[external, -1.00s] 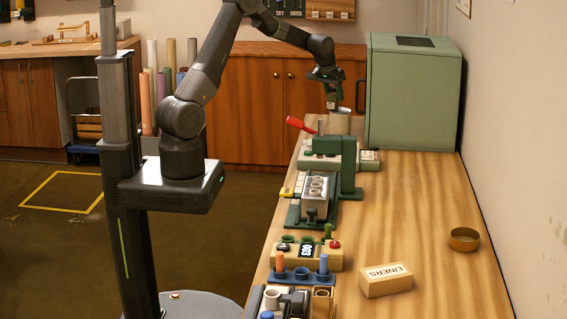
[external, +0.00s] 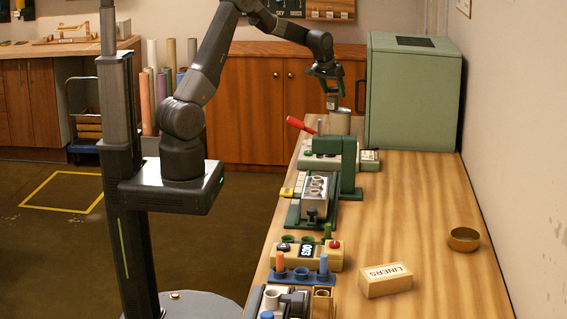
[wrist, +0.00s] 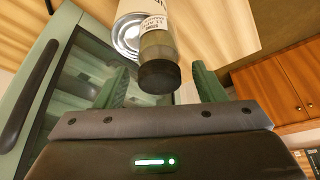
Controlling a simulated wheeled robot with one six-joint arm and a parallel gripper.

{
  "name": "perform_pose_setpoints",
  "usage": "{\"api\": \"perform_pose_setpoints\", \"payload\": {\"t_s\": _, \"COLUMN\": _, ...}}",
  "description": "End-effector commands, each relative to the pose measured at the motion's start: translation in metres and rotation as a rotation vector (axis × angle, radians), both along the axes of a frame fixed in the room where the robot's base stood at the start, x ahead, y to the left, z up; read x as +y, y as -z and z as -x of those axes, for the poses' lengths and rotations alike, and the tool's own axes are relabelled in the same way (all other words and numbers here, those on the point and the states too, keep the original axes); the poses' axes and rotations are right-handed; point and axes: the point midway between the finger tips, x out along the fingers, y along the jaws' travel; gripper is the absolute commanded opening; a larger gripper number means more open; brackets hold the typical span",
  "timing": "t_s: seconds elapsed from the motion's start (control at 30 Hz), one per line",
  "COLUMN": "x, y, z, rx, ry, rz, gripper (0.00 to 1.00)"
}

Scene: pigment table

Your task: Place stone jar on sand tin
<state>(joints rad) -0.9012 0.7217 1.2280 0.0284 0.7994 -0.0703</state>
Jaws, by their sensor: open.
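The stone jar (wrist: 158,48) is a small clear jar with a dark lid (wrist: 158,76), a white label and grey-brown contents. In the external view the jar (external: 332,102) is upright and appears to rest on top of the sand tin (external: 340,123), off toward its left side. In the wrist view the pale tin (wrist: 127,36) with its metal rim lies beyond the jar, partly hidden by it. My gripper (external: 328,84) is open above the jar. Its fingers (wrist: 158,84) are spread to either side of the lid, with gaps showing.
A large green cabinet (external: 413,95) stands close to the right of the tin. A green press with a red lever (external: 300,125) is just in front. Several devices line the table's left edge. A LINERS box (external: 385,280) and a brass dish (external: 464,239) lie on the otherwise clear right side.

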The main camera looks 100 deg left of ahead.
Motion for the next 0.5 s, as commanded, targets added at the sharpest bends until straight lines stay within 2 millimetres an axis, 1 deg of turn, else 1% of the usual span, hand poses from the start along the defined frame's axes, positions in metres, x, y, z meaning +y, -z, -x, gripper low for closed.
{"api": "perform_pose_setpoints", "payload": {"t_s": 0.1, "x": -0.008, "y": -0.023, "z": 0.005, "rx": -0.004, "ry": 0.000, "rz": -0.004, "gripper": 0.64}}
{"api": "perform_pose_setpoints", "payload": {"t_s": 0.3, "x": -0.021, "y": -0.061, "z": 0.015, "rx": -0.002, "ry": 0.000, "rz": -0.003, "gripper": 0.64}}
{"api": "perform_pose_setpoints", "payload": {"t_s": 0.4, "x": -0.026, "y": -0.076, "z": 0.018, "rx": -0.002, "ry": 0.000, "rz": -0.002, "gripper": 0.64}}
{"api": "perform_pose_setpoints", "payload": {"t_s": 0.5, "x": -0.030, "y": -0.087, "z": 0.021, "rx": -0.001, "ry": 0.000, "rz": -0.001, "gripper": 0.64}}
